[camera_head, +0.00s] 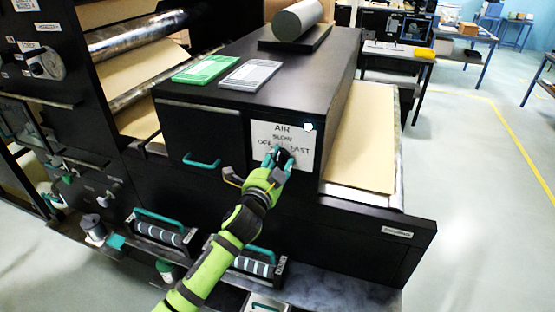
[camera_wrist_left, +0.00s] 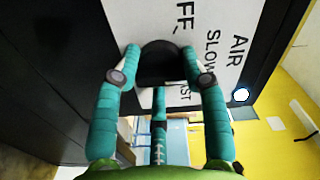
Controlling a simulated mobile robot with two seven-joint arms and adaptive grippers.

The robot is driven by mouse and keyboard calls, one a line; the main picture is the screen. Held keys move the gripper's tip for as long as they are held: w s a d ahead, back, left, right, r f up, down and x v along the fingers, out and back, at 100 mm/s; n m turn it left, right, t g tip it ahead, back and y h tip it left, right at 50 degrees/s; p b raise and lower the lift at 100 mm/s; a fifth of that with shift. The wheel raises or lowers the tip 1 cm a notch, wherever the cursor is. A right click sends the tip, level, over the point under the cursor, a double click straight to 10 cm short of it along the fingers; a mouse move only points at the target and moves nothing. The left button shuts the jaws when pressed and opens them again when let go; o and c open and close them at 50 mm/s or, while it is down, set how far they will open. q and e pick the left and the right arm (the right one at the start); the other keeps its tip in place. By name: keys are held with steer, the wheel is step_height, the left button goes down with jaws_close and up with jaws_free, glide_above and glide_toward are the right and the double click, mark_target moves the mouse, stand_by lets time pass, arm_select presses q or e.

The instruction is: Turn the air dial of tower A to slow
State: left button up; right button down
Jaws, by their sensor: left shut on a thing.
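The air dial (camera_head: 284,156) is a dark round knob on a white panel (camera_head: 300,138) on the front of a black cabinet. The panel reads AIR, with SLOW above the dial, OFF at its left and FAST at its right. My left gripper (camera_head: 277,161) is shut on the dial from the front. In the left wrist view, teal fingers (camera_wrist_left: 162,72) lie on both sides of the dark dial (camera_wrist_left: 158,58). The dial's pointer is hidden or too dark to read, so its setting cannot be told. My right gripper is out of view.
A teal handle (camera_head: 201,161) sticks out left of the panel. Handled roller units (camera_head: 160,230) stand below. Open floor lies at the right.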

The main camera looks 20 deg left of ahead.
arm_select(q)
steer(key=shift+r+m, duration=0.1)
steer(key=shift+m, duration=0.4)
steer(key=o, duration=1.1)
steer(key=shift+s, duration=0.3)
steer(key=s, duration=1.1)
steer(key=shift+s+a, duration=0.15)
steer(key=shift+a, duration=0.1)
